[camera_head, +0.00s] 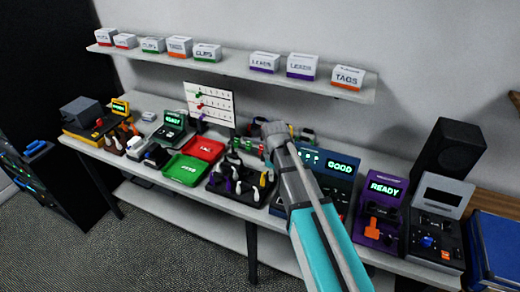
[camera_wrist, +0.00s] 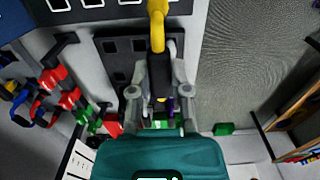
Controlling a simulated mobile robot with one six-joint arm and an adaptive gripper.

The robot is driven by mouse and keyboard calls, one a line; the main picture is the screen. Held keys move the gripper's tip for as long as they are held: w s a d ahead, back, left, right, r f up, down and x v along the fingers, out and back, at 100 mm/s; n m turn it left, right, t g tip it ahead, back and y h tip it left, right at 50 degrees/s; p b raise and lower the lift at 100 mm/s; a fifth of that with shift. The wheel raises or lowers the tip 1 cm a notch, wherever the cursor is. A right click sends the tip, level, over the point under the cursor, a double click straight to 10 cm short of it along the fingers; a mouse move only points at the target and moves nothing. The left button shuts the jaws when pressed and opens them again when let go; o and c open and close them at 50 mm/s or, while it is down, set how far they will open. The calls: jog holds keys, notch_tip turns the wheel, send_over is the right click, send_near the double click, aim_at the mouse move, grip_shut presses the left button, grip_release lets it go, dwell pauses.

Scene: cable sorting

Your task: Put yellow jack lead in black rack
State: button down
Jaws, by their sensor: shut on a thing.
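My gripper (camera_wrist: 158,80) is in the wrist view, its two fingers closed on the yellow jack lead (camera_wrist: 157,12). The lead's yellow end sticks out beyond the fingers, and a dark part lies between them. The black rack (camera_wrist: 108,44), with square openings, is below and to the left of the lead in the wrist view. I cannot tell whether the lead touches it. In the head view the black rack (camera_head: 222,187) stands on the table with several coloured plugs in it. My arm hides much of the gripper there.
A red tray (camera_head: 204,148) and a green tray (camera_head: 186,169) lie left of the rack. A blue GOOD device (camera_head: 340,167) and a purple READY device (camera_head: 383,188) stand to the right. Red, blue and green looped leads (camera_wrist: 62,92) hang left of the gripper. A shelf of labelled boxes (camera_head: 228,63) runs above.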

jog(key=shift+w+r, duration=0.1)
jog(key=shift+w, duration=0.05)
jog(key=w+a+r+p, duration=0.3)
jog(key=w, duration=0.3)
jog(key=w+a+r+p, duration=0.2)
jog(key=w+r+p, duration=0.1)
jog(key=w, duration=0.2)
notch_tip(320, 180, down, 7)
jog(key=w+b, duration=0.2)
jog(key=b, duration=0.4)
jog(key=shift+a+b, duration=0.35)
jog(key=shift+a, duration=0.05)
jog(key=shift+f, duration=0.1)
notch_tip(320, 180, down, 5)
jog(key=b, duration=0.5)
dwell(0.3)
jog(key=shift+s, duration=0.15)
dwell(1.5)
